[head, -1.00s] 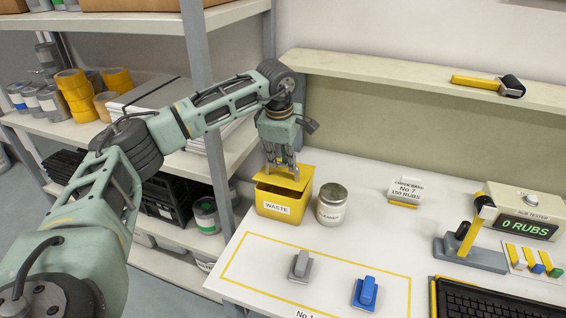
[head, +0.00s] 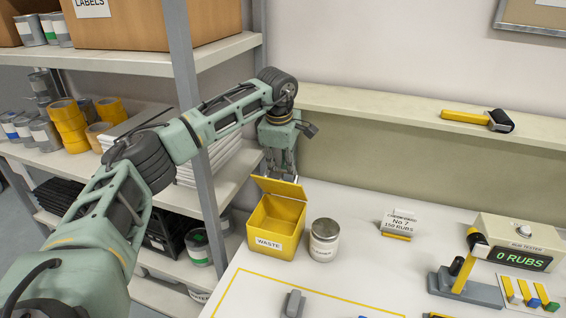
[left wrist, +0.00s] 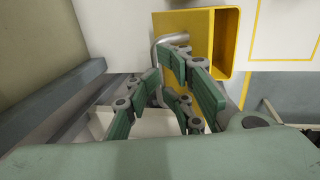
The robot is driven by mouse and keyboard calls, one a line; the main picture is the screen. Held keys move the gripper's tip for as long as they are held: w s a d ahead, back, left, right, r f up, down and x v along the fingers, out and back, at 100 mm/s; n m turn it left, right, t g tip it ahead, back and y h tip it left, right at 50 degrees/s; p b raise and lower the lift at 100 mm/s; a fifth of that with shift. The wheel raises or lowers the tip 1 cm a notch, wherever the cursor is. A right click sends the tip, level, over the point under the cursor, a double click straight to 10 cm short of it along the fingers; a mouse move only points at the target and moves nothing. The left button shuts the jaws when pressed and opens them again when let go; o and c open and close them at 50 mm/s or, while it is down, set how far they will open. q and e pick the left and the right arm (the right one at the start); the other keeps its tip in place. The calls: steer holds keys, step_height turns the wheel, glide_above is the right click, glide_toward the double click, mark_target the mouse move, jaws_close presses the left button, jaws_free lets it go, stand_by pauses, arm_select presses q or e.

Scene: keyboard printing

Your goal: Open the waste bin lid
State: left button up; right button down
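The yellow waste bin (head: 273,244) stands on the white table, labelled WASTE. Its lid (head: 278,187) is raised at the back, and the yellow inside shows. My left gripper (head: 281,177) points down behind the lid, which hides its fingertips in the head view. In the left wrist view, the bin (left wrist: 236,50) is at top centre, with the lid (left wrist: 185,24) beside its opening. A grey curved bar (left wrist: 157,50) runs between the fingers (left wrist: 175,85); I cannot tell whether they grip it. My right gripper is not in view.
A labelled metal can (head: 324,241) stands just right of the bin. A shelf post (head: 196,130) and shelves are close to my left arm. A ledge (head: 390,108) runs along the back wall. Table space right of the can is clear up to a small sign (head: 399,224).

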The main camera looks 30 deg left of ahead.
arm_select(q)
steer(key=shift+o, duration=0.3)
steer(key=shift+s+f, duration=0.1)
steer(key=shift+f, duration=0.5)
steer(key=shift+w+f, duration=0.15)
steer(key=shift+w, duration=0.1)
steer(key=shift+w+f, duration=0.1)
steer(key=shift+w, duration=0.05)
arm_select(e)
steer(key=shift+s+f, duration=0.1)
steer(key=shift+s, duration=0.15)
arm_select(q)
steer(key=shift+a, duration=0.1)
